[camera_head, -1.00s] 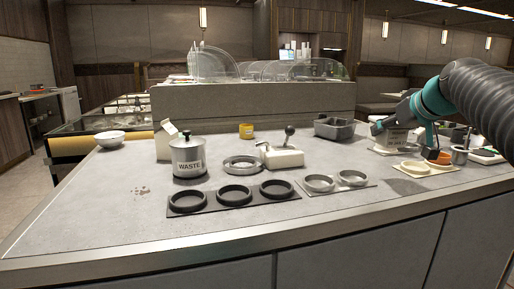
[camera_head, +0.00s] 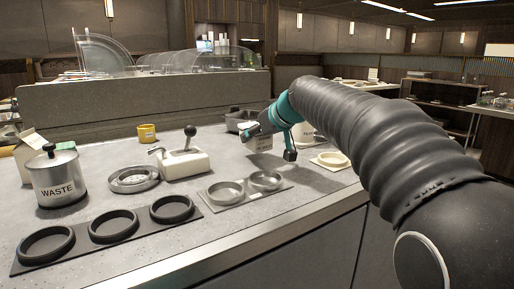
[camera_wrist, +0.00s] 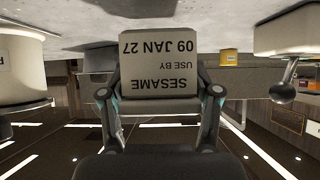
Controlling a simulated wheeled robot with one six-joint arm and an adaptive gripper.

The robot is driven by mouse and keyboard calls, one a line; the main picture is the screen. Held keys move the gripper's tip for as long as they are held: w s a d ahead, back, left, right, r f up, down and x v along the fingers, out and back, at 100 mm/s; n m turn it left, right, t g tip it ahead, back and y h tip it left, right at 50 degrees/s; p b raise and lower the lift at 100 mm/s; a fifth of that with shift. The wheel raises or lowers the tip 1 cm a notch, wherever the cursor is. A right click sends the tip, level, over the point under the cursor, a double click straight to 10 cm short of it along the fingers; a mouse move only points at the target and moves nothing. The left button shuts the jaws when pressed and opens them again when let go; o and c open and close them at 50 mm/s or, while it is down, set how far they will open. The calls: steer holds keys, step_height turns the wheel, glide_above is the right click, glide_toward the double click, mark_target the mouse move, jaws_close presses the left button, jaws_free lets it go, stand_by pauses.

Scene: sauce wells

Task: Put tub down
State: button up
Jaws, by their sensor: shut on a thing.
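A plate with three black ring wells (camera_head: 115,226) lies farther left, and a cream well plate (camera_head: 330,159) lies to the right.
A WASTE pot (camera_head: 56,180), a metal ring (camera_head: 133,179), a lever dispenser (camera_head: 182,164) and a yellow tub (camera_head: 147,133) stand on the counter (camera_head: 215,228). A dark pan (camera_head: 238,119) is behind my gripper. A white container (camera_wrist: 22,70) is close beside it.

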mark_target(258, 145)
steer(key=shift+d+f, duration=0.1)
steer(key=shift+f, duration=1.45)
steer(key=shift+f+b, duration=0.1)
steer(key=shift+b, duration=0.2)
steer(key=o, duration=1.5)
steer(key=shift+o, duration=0.2)
steer(key=v, duration=1.2)
steer(key=shift+c, duration=0.2)
